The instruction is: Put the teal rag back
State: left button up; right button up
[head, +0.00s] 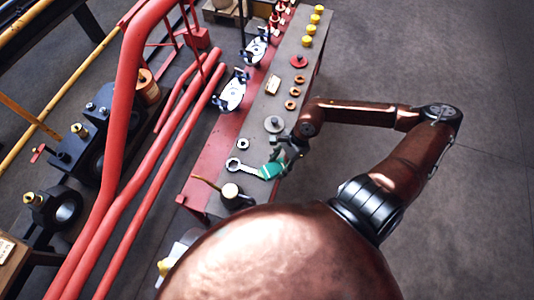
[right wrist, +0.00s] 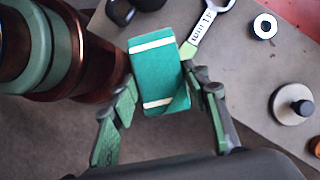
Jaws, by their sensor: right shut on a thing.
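The teal rag (head: 271,170) is a folded, block-like bundle with two white stripes, at the near right edge of the bench. It shows large in the right wrist view (right wrist: 156,72). My right gripper (head: 287,158) is shut on it, with one finger on each side of the rag in the right wrist view (right wrist: 163,85). I cannot tell whether the rag touches the bench top. My left gripper is not in view.
The long bench (head: 255,120) has a grey top. A ring wrench (head: 234,164) lies beside the rag. A round disc (head: 274,124), copper rings (head: 296,92) and yellow pieces (head: 307,41) stand farther along. Red pipes (head: 125,130) run at left; the right floor is clear.

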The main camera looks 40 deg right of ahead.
jog(key=w+d+f+b, duration=0.3)
jog(key=w+d+f, duration=0.15)
jog(key=w, duration=0.25)
jog(key=b, duration=0.1)
send_over(267, 154)
jog(key=s+d, duration=0.1)
notch_tip(267, 154, down, 5)
jog(key=shift+s+r, duration=0.15)
jog(key=shift+r, duration=0.05)
jog(key=shift+d+f, duration=0.1)
jog(key=shift+f, duration=0.05)
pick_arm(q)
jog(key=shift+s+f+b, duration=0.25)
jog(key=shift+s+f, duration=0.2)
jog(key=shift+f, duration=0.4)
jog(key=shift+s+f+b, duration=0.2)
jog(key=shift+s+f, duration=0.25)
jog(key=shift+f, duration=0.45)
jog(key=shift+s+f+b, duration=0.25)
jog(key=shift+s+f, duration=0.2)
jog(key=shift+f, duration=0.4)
pick_arm(e)
jog(key=shift+w+d+f, duration=0.1)
jog(key=shift+w+f, duration=0.1)
jog(key=shift+f, duration=0.7)
jog(key=shift+w+f, duration=0.15)
jog(key=shift+f, duration=0.7)
